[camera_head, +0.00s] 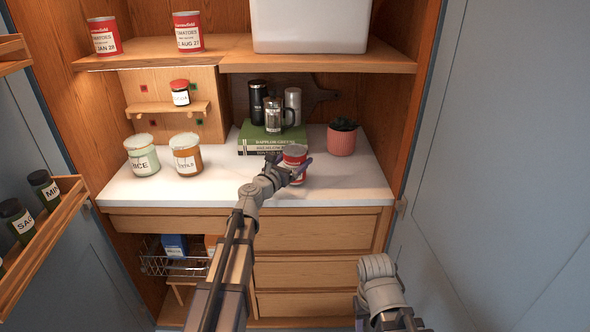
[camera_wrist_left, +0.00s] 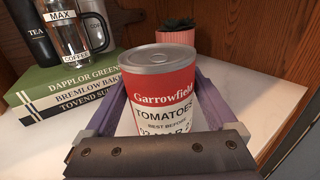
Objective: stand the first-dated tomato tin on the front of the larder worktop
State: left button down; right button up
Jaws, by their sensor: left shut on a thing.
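A red and white tomato tin (camera_head: 294,154) is upright over the front part of the white worktop (camera_head: 345,185), right of its middle. My left gripper (camera_head: 292,170) is shut on it. In the left wrist view the tin (camera_wrist_left: 160,95) sits between the two purple fingers, its label reading Garrowfield tomatoes, best before, with a partly hidden date that seems to include MAR. I cannot tell whether its base touches the worktop. Two similar tins stand on the upper shelf, one marked JAN 28 (camera_head: 104,36) and one marked AUG (camera_head: 188,32), its year unclear. My right gripper is out of view.
A pink plant pot (camera_head: 342,139) is at back right. Two labelled jars (camera_head: 185,154) stand at left. The worktop's front right is clear.

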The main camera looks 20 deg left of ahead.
pick_arm(q)
jog(key=shift+f, duration=0.65)
jog(key=shift+r, duration=0.15)
grip_release()
jog(key=shift+s+r, duration=0.1)
jog(key=v, duration=1.2)
